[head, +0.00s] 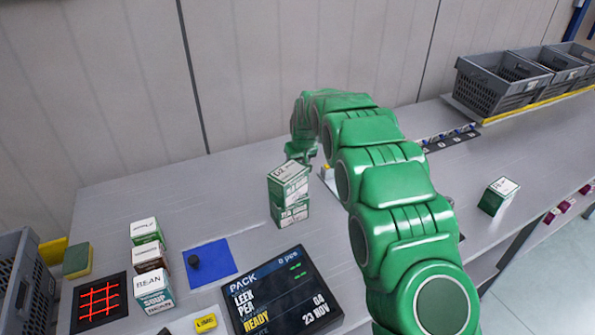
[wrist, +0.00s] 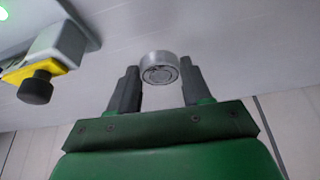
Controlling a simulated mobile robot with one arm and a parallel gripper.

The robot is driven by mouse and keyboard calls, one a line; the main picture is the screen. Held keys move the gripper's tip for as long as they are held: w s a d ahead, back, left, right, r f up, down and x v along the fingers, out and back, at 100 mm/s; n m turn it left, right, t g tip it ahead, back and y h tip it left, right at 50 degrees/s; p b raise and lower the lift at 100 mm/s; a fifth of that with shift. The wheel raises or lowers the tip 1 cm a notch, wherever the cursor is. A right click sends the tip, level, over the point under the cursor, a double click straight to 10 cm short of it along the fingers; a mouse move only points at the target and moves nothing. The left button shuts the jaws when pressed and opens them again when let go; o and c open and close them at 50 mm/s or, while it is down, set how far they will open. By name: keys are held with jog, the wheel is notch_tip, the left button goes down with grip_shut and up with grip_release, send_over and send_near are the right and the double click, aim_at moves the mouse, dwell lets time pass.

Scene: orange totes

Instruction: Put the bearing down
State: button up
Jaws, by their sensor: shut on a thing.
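In the wrist view, the bearing (wrist: 160,67) is a short silver-grey ring with a darker round face. It sits between the two dark fingertips of my gripper (wrist: 158,84), which is shut on it. Pale grey surface lies behind it; I cannot tell whether the bearing touches it. In the head view, my gripper (head: 303,151) is at the far end of the green arm, just behind a stack of two green-and-white boxes (head: 288,194). The bearing cannot be made out in the head view.
A dark display (head: 275,295), a blue mat (head: 212,262) with a black knob and several small boxes (head: 150,258) occupy the front left. Another box (head: 498,196) stands right. Grey crates (head: 500,85) line the back right. A yellow-and-white device (wrist: 50,58) is beside my gripper.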

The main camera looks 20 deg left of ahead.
notch_tip(320, 180, up, 6)
jog(key=shift+r, duration=0.1)
jog(key=shift+s+a, duration=0.1)
jog(key=shift+s, duration=0.05)
jog(key=s+a+r, duration=0.3)
jog(key=s+a, duration=0.9)
jog(key=s, duration=0.4)
jog(key=s+a+m, duration=0.1)
jog(key=s+a, duration=0.1)
jog(key=s, duration=0.8)
jog(key=s+a, duration=0.3)
jog(key=s, duration=0.7)
send_over(181, 212)
jog(key=s+d, duration=0.1)
jog(key=shift+s+d+f, duration=0.1)
jog(key=shift+s+f, duration=0.05)
jog(key=shift+f, duration=4.5)
jog(key=shift+a+f, duration=0.2)
jog(key=shift+f, duration=1.55)
